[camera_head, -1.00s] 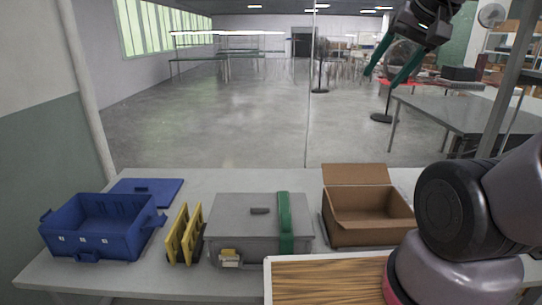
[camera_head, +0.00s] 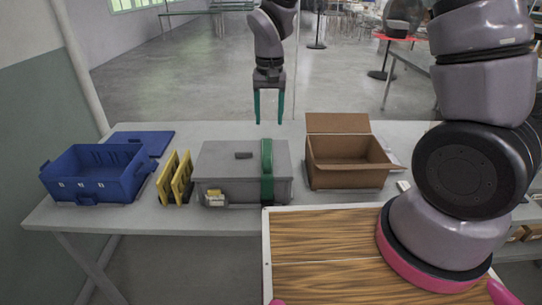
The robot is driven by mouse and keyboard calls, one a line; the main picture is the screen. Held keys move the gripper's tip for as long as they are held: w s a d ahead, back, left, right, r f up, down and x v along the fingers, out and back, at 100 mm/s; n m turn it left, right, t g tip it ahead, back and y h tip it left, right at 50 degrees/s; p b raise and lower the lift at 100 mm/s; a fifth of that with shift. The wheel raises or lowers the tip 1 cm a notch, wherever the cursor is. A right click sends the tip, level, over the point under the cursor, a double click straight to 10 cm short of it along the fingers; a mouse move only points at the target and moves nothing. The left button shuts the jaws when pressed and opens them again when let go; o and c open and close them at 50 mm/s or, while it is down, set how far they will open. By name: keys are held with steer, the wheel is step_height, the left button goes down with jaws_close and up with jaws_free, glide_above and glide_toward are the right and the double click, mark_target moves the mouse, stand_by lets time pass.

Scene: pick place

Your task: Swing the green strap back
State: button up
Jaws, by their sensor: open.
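The green strap (camera_head: 267,170) lies over the right part of the grey lidded box (camera_head: 225,162), running across the lid and down the front face. The box has a dark handle on its lid and a small yellow-and-white item (camera_head: 215,197) at its front left. My gripper (camera_head: 269,121) points down with its two green fingers apart and nothing between them. In the picture it shows above the strap, near the table's far edge, and it is not touching the strap.
A blue bin (camera_head: 97,174) with a blue lid (camera_head: 141,140) behind it stands at the left. A yellow rack (camera_head: 174,180) stands between bin and grey box. An open cardboard box (camera_head: 345,160) is to the right. A wood-topped surface (camera_head: 320,240) is in front.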

mark_target(267, 158)
steer(key=f, duration=1.2)
steer(key=shift+s+a+f, duration=0.15)
steer(key=shift+s+a, duration=0.1)
steer(key=shift+a, duration=0.15)
jaws_close()
stand_by(0.8)
